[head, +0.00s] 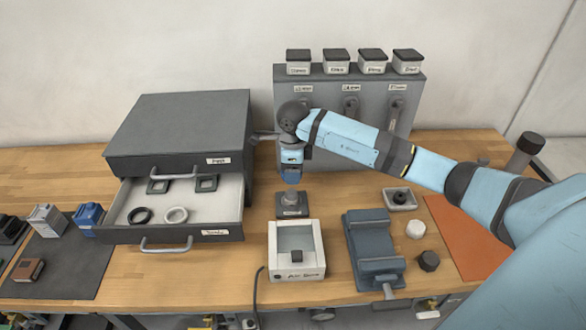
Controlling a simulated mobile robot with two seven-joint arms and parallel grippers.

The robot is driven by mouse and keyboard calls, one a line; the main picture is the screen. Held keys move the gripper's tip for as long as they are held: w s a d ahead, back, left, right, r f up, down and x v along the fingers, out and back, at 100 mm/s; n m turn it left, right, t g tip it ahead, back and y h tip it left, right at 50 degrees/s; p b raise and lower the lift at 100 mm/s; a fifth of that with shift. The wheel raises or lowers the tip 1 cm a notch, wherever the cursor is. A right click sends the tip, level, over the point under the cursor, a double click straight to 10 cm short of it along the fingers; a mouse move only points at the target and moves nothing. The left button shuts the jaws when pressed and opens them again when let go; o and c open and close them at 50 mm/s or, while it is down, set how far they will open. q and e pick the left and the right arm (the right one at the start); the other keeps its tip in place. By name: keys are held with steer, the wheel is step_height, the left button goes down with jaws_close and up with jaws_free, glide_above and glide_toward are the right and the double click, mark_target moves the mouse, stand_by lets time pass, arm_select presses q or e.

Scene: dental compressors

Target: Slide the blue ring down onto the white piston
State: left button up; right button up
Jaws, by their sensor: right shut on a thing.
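My right gripper (291,174) points straight down near the middle of the bench, shut on the blue ring, which is small and hard to make out between the fingertips. Below it stands a dark square block (292,212) with a pale grey-white round part on top, which looks like the white piston (291,198). The gripper is above this part; a small gap seems to separate them, but I cannot tell exactly. My left gripper is not in view.
An open drawer (225,222) at left holds a black ring (140,215), a white ring (176,214) and square frames. A white open box (278,270) stands in front of the block. A grey vise (370,250), white cylinder (415,229) and black knob (429,261) are at right.

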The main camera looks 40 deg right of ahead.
mark_target(293, 191)
steer(key=shift+f+b, duration=0.5)
steer(key=shift+f, duration=0.35)
step_height(293, 191, down, 4)
steer(key=shift+r+b, duration=0.25)
steer(key=shift+b, duration=0.85)
steer(key=shift+r, duration=0.2)
steer(key=shift+f, duration=0.1)
steer(key=shift+f, duration=0.2)
steer(key=shift+f+b, duration=0.15)
steer(key=shift+b, duration=0.15)
steer(key=shift+f+b, duration=0.65)
steer(key=shift+f, duration=0.05)
steer(key=shift+f+b, duration=1)
steer(key=shift+f, duration=0.4)
stand_by(0.6)
